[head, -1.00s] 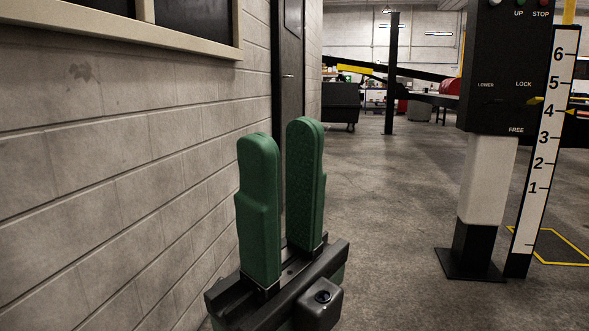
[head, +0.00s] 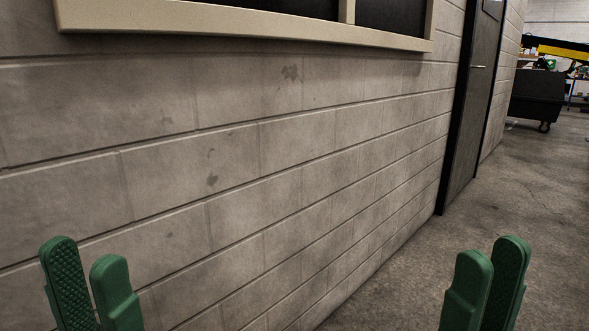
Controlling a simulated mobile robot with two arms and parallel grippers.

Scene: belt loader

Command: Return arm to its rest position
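My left gripper (head: 86,262) is at the lower left of the head view, its two green fingers pointing up. They stand apart with nothing between them. My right gripper (head: 492,258) is at the lower right, also with green fingers up. Its fingers partly overlap in the view, but a gap shows at the tips and nothing is held. The lower parts of both grippers and both arms are cut off by the bottom edge.
A grey block wall (head: 260,180) fills most of the view, with a window ledge (head: 260,25) above. A dark door (head: 468,105) is at the right. Beyond it are a black wheeled bin (head: 537,97) and open concrete floor (head: 535,180).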

